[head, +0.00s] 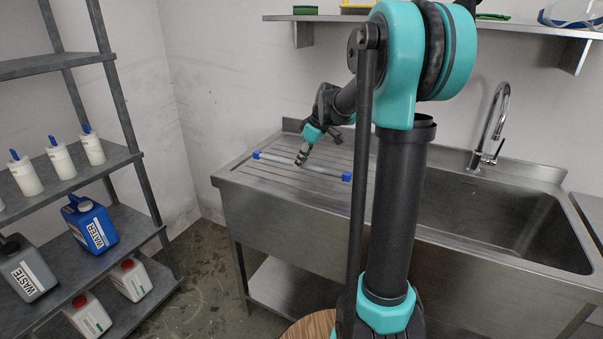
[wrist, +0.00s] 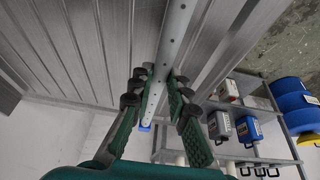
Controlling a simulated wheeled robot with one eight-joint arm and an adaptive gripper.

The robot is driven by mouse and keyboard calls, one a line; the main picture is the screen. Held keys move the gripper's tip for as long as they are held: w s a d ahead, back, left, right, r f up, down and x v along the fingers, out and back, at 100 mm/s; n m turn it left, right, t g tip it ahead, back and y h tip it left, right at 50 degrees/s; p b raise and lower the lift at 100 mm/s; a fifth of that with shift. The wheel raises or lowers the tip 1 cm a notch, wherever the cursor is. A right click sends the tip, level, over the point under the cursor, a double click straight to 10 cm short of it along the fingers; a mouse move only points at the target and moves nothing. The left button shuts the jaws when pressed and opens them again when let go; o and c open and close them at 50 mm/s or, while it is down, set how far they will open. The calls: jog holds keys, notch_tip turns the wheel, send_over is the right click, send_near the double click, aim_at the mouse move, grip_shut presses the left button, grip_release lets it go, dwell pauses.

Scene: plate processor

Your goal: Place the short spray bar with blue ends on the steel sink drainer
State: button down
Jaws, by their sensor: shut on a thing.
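The short spray bar (head: 325,170) is a thin grey tube with a blue cap at each end. In the head view it lies level over the steel sink drainer (head: 240,177), the ribbed left part of the sink unit. My gripper (head: 301,160) is shut on the bar near its middle. In the wrist view the bar (wrist: 176,40), with a row of small holes, runs between the fingers of my gripper (wrist: 158,88), and one blue end shows beyond them. The ribbed drainer (wrist: 75,45) is close behind it. I cannot tell whether the bar touches the drainer.
The sink basin (head: 500,215) and tap (head: 490,125) are to the right of the drainer. A wall shelf (head: 430,18) hangs above. A grey rack (head: 75,180) with bottles and a blue water canister (head: 90,222) stands at the left. The drainer around the bar is clear.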

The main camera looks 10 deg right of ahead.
aim_at(301, 181)
jog(key=shift+f, duration=2.3)
jog(key=shift+f, duration=0.15)
jog(key=c, duration=1.5)
grip_release()
jog(key=shift+o, duration=0.2)
jog(key=v, duration=1.2)
jog(key=shift+a+r, duration=0.1)
jog(key=shift+r, duration=0.1)
